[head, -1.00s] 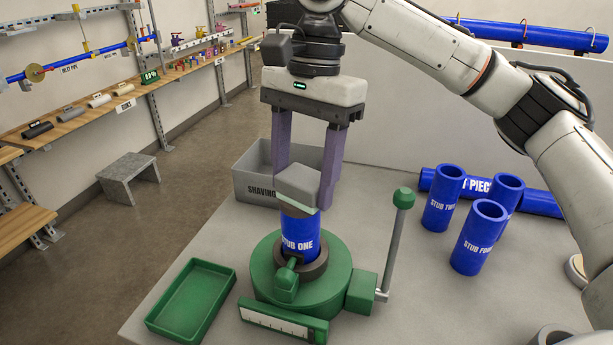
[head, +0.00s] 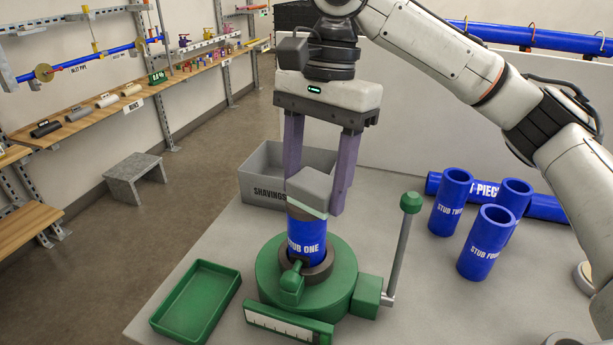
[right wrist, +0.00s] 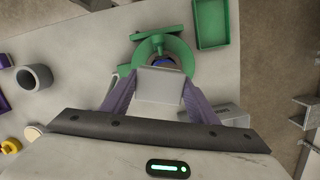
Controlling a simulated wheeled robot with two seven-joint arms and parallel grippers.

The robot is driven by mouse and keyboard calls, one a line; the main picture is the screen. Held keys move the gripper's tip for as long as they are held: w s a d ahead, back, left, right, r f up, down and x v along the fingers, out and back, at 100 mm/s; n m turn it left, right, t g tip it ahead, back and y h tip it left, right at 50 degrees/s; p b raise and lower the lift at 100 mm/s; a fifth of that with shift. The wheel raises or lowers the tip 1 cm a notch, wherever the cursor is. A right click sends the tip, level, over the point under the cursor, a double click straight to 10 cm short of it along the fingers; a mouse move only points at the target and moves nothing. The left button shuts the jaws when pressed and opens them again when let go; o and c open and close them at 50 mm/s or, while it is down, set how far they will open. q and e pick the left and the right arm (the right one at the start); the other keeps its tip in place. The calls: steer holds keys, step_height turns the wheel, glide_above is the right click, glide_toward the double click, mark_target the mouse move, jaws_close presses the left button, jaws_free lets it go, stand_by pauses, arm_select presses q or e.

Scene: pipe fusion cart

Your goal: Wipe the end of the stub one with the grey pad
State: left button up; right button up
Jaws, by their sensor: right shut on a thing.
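Stub one (head: 307,240) is a blue labelled pipe piece, upright in the dark collar of the round green fixture (head: 335,290). My right gripper (head: 315,192) is above it, its two purple fingers shut on the grey pad (head: 309,185), a block with a pale green lower edge. The pad sits over the top end of stub one and hides it; it looks to be touching, though exact contact cannot be told. In the right wrist view the pad (right wrist: 158,88) is between the fingers, with a little blue of stub one (right wrist: 163,62) behind it. My left gripper is not seen.
A green tray (head: 201,336) lies left of the fixture, and a grey shavings bin (head: 262,195) stands behind it. An upright green-knobbed lever (head: 402,245) is at the right. Stub two (head: 450,205), stub four (head: 484,245), another blue stub and a lying blue pipe are farther right.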

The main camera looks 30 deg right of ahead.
steer(key=shift+w+a+f, duration=0.1)
steer(key=shift+w+a, duration=0.2)
steer(key=shift+w, duration=0.35)
steer(key=shift+w+a, duration=0.25)
steer(key=shift+w, duration=0.35)
steer(key=shift+s+d, duration=0.2)
steer(key=shift+s, duration=0.25)
steer(key=shift+s+d, duration=0.2)
steer(key=shift+s, duration=0.3)
steer(key=shift+s+d, duration=0.2)
steer(key=shift+s, duration=0.25)
steer(key=shift+w+a+r, duration=0.1)
steer(key=shift+w+a, duration=0.2)
steer(key=shift+w, duration=0.45)
steer(key=shift+w+a+r, duration=0.1)
steer(key=shift+w+a, duration=0.2)
steer(key=shift+w, duration=0.4)
steer(key=shift+s, duration=0.1)
steer(key=shift+s+d+f, duration=0.1)
steer(key=shift+s+d, duration=0.2)
steer(key=shift+s, duration=0.3)
steer(key=shift+r, duration=3.5)
